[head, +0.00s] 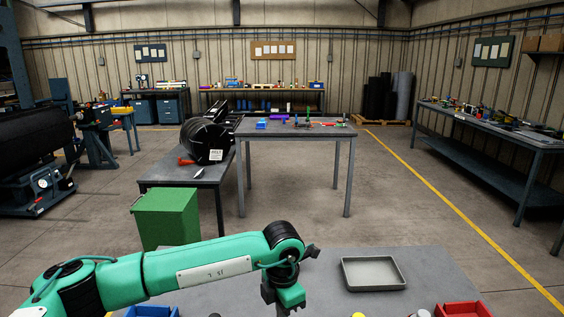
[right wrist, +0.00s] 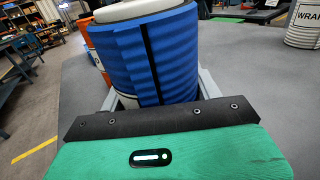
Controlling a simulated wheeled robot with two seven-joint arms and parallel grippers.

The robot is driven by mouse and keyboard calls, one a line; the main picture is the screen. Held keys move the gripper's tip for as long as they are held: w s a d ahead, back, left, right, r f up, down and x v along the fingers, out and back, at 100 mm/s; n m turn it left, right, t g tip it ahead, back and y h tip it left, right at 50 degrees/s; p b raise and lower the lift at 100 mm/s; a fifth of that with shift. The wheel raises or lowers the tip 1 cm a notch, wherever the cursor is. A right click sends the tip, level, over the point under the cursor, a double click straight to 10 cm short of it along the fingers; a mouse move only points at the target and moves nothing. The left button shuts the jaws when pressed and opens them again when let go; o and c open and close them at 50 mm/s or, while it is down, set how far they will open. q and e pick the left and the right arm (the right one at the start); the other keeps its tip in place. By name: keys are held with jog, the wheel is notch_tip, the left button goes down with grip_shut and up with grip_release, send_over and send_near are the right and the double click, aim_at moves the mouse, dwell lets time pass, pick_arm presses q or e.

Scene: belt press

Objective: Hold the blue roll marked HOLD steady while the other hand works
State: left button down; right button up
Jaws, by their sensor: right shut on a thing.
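A blue roll (right wrist: 152,60) with a pale top stands upright in the right wrist view, with a dark vertical line down its side. My right gripper (right wrist: 160,92) is shut on it, with a grey finger on each side of its lower part. A sliver of white label shows low on its left; I cannot read HOLD on it. In the head view my left gripper (head: 285,296) hangs over the grey table at the bottom edge. Its fingers do not show clearly, so I cannot tell its state. My right gripper is out of the head view.
An orange object (right wrist: 84,28) stands behind the roll, and a white container marked WRAP (right wrist: 304,24) stands at the right. On the near table are an empty grey tray (head: 373,287), a red bin (head: 463,309) and a blue bin (head: 152,311).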

pick_arm(q)
jog(key=shift+f, duration=0.15)
pick_arm(e)
jog(key=shift+d+f, duration=0.1)
jog(key=shift+f, duration=0.25)
pick_arm(q)
jog(key=shift+r, duration=2.5)
pick_arm(e)
jog(key=o, duration=1.1)
pick_arm(q)
jog(key=shift+w, duration=0.1)
pick_arm(e)
jog(key=shift+o, duration=1.3)
pick_arm(q)
jog(key=shift+d, duration=0.1)
pick_arm(e)
jog(key=shift+r, duration=0.15)
